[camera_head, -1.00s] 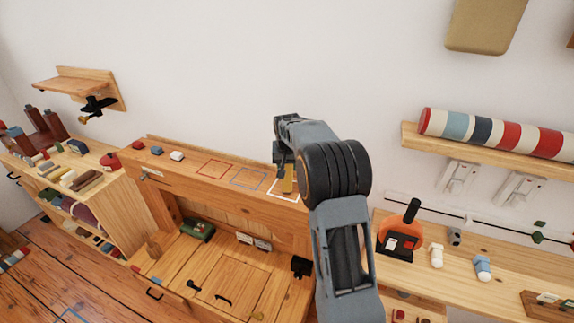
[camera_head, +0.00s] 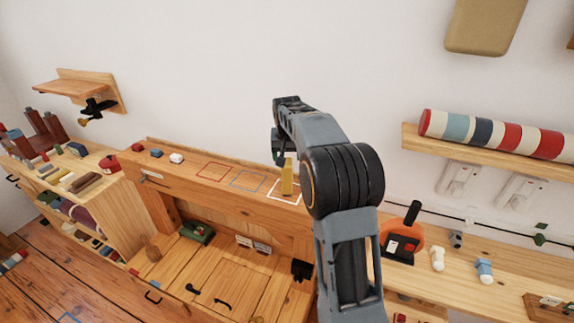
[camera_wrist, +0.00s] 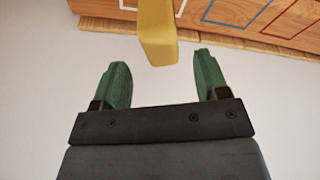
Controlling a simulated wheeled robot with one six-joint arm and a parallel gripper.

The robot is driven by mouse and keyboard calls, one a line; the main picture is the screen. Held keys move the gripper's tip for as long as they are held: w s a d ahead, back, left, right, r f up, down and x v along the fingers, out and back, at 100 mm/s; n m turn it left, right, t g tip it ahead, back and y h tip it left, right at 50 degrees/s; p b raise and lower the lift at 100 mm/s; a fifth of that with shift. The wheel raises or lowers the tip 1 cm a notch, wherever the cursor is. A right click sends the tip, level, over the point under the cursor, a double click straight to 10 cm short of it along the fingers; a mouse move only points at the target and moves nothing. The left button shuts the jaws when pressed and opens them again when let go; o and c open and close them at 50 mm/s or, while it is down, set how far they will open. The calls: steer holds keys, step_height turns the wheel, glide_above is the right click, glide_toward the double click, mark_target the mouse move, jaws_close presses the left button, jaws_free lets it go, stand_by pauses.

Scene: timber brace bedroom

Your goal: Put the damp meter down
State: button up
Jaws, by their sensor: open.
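The damp meter, which I take to be the yellow upright block (camera_head: 287,178), stands on the wooden ledge (camera_head: 230,197) within a white square outline (camera_head: 284,204). In the wrist view, the yellow block (camera_wrist: 157,32) is just beyond my fingertips, between their lines and apart from both. My gripper (camera_wrist: 160,68) is open with green fingers and nothing between them. In the head view, my gripper (camera_head: 279,153) is above and slightly behind the block, and its fingers are partly hidden by the block and arm.
Red (camera_head: 211,172) and blue (camera_head: 248,179) outlines lie empty to the left on the ledge. The wall is close behind.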

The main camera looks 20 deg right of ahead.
steer(key=v, duration=0.5)
steer(key=shift+r, duration=0.15)
steer(key=s+a+n, duration=0.1)
steer(key=s+a, duration=0.3)
steer(key=s, duration=0.3)
steer(key=s+a+n, duration=0.2)
steer(key=s+a, duration=0.1)
steer(key=s, duration=0.5)
steer(key=s+a+f, duration=0.2)
steer(key=s+f, duration=0.1)
steer(key=s, duration=0.3)
steer(key=s+a+f+n+t+y, duration=0.1)
steer(key=s+a+f, duration=0.1)
steer(key=s, duration=0.4)
steer(key=shift+s+f+n, duration=0.3)
steer(key=shift+s+f, duration=0.05)
steer(key=shift+f, duration=0.4)
